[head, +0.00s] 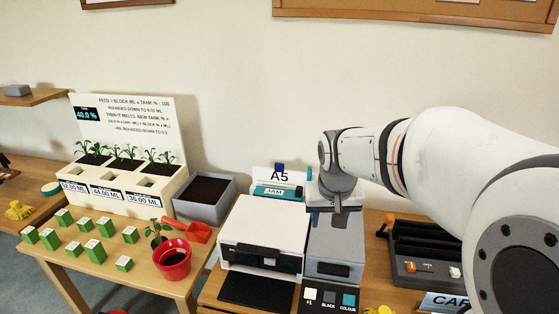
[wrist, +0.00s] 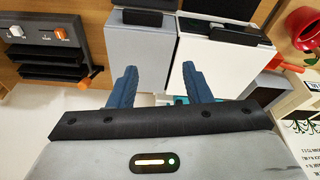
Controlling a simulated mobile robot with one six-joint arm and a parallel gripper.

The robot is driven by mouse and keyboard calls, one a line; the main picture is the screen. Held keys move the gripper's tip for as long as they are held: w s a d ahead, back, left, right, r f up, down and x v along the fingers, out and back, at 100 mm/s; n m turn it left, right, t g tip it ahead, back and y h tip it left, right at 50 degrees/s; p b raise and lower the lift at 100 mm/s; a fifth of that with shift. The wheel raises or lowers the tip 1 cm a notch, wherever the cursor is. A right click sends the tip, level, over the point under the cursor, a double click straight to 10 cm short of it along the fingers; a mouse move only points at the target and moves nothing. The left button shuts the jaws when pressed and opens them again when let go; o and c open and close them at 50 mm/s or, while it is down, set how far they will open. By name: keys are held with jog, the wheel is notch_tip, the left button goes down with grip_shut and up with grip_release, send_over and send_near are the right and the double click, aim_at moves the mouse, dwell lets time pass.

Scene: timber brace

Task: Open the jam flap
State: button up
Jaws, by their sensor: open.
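The teal flap marked JAM (head: 273,191) stands at the back of the white printer (head: 265,225), below an A5 sign. It looks closed, though its hinge is not clear. My gripper (head: 338,205) is right of the flap, over the rear of the grey unit (head: 335,245) beside the printer. In the wrist view my gripper (wrist: 160,86) shows two blue fingers apart with nothing between them. They straddle the gap where the grey unit (wrist: 140,55) and white printer (wrist: 215,65) meet. Small teal patches show near the fingers; I cannot tell whether they are the flap.
A grey planter box (head: 205,195) stands left of the printer, with a red pot (head: 172,260) in front. A dark slotted rack (head: 425,250) with an orange handle stands right of the grey unit. The wall is close behind. Several green blocks lie at left.

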jog(key=w+f+m+p, duration=0.1)
jog(key=w+f+p, duration=0.1)
jog(key=w, duration=1.6)
jog(key=m+t+p, duration=0.1)
jog(key=m+p, duration=0.1)
send_near(299, 188)
jog(key=f, duration=0.2)
jog(key=shift+h, duration=0.4)
jog(key=x, duration=0.2)
jog(key=p+x, duration=0.1)
jog(key=x, duration=0.4)
jog(key=shift+w+a, duration=0.2)
jog(key=shift+w, duration=0.1)
jog(key=shift+c, duration=0.6)
jog(key=shift+r, duration=0.1)
grip_shut()
